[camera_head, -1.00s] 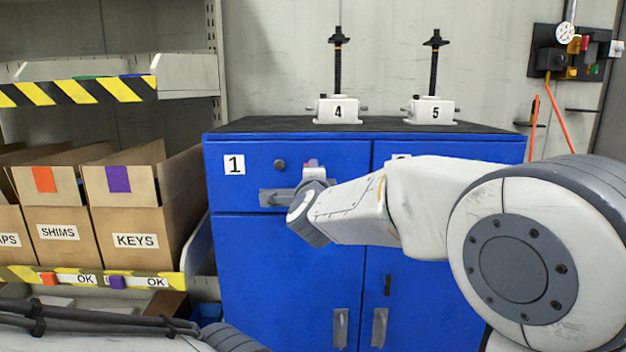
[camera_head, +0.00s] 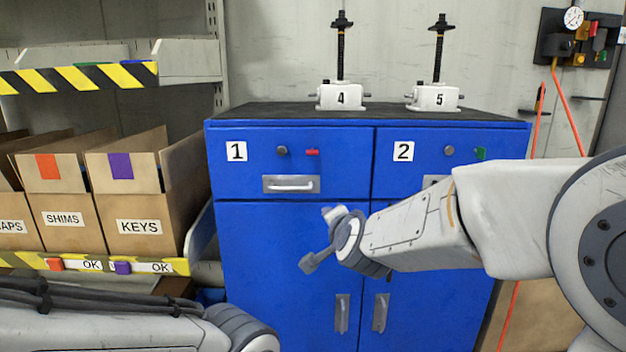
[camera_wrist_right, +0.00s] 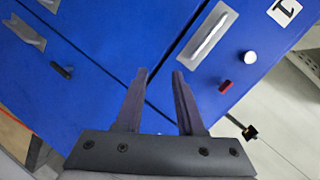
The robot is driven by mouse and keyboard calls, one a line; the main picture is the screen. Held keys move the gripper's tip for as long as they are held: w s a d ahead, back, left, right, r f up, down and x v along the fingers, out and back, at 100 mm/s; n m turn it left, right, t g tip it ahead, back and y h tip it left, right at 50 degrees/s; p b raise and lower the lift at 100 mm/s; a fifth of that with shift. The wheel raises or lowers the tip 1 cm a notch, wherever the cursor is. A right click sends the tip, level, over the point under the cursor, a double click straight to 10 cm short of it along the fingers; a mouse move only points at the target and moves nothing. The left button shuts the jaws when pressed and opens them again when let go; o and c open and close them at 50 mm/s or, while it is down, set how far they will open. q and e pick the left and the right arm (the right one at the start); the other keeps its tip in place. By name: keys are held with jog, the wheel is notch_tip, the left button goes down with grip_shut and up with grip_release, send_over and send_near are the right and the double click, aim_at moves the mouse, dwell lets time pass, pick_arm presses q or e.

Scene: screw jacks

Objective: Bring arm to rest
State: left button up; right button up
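My right arm comes in from the right in the head view. Its gripper (camera_head: 318,238) hangs in front of the blue cabinet (camera_head: 270,270), below the handle of drawer 1 (camera_head: 238,151). In the right wrist view the two gripper fingers (camera_wrist_right: 159,74) are apart with nothing between them. Drawer 1's handle (camera_wrist_right: 210,36) shows beyond the fingertips there, and the gripper appears clear of it. Drawer 1 looks closed. Part of my left arm lies along the bottom left of the head view, and its gripper is out of the frame.
Two white screw jacks, numbered 4 (camera_head: 341,97) and 5 (camera_head: 434,98), stand on the cabinet's black top. Cardboard boxes labelled SHIMS (camera_head: 66,219) and KEYS (camera_head: 140,227) sit on a shelf at left. A gauge panel (camera_head: 575,38) hangs on the wall at right.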

jog(key=s+d+f+n+g+h, duration=0.1)
jog(key=s+d+f+n+g, duration=0.55)
jog(key=s+f, duration=0.5)
jog(key=s+d+f+n+g+h, duration=0.1)
jog(key=s+d+f+n+g, duration=0.4)
jog(key=s+d+f, duration=0.45)
jog(key=s+a+r+n+g+y, duration=0.1)
jog(key=s+a+r+n, duration=0.2)
jog(key=s+a, duration=0.5)
jog(key=s+a+r+n+g, duration=0.2)
jog(key=s+a+r+n, duration=0.15)
jog(key=s+a, duration=0.45)
notch_tip(320, 180, up, 33)
jog(key=p, duration=3.4)
jog(key=shift+w+d+r, duration=0.15)
jog(key=shift+w+d, duration=0.15)
jog(key=shift+w, duration=0.05)
jog(key=shift+t, duration=0.25)
